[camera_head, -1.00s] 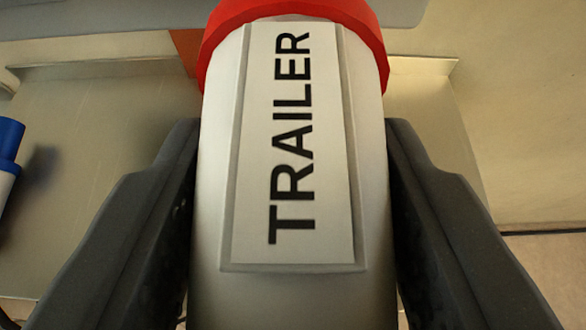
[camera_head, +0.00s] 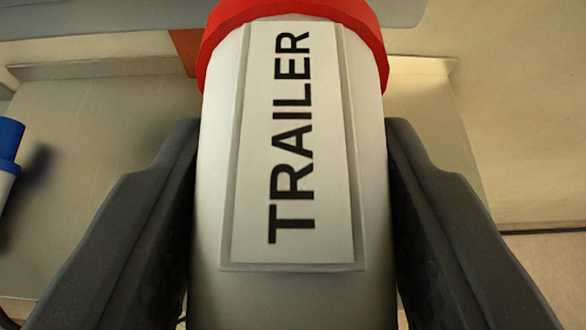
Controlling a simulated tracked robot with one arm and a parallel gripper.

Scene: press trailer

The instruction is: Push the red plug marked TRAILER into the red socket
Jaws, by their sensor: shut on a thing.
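The plug marked TRAILER (camera_head: 293,150) fills the middle of the view. It has a pale grey body with a white label and a red collar (camera_head: 290,22) at its far end. My gripper (camera_head: 293,190) is shut on its body, with one dark finger on each side. The plug points away from me, toward the top of the picture. The red socket cannot be made out; the plug hides what lies straight ahead. A small orange-red patch (camera_head: 185,50) shows behind the collar at its left, and I cannot tell what it belongs to.
A blue and white plug-like thing (camera_head: 8,150) stands at the left edge, on or over a beige shelf-like surface (camera_head: 85,130). A grey panel (camera_head: 100,15) runs along the top. A pale wall (camera_head: 520,120) is at the right.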

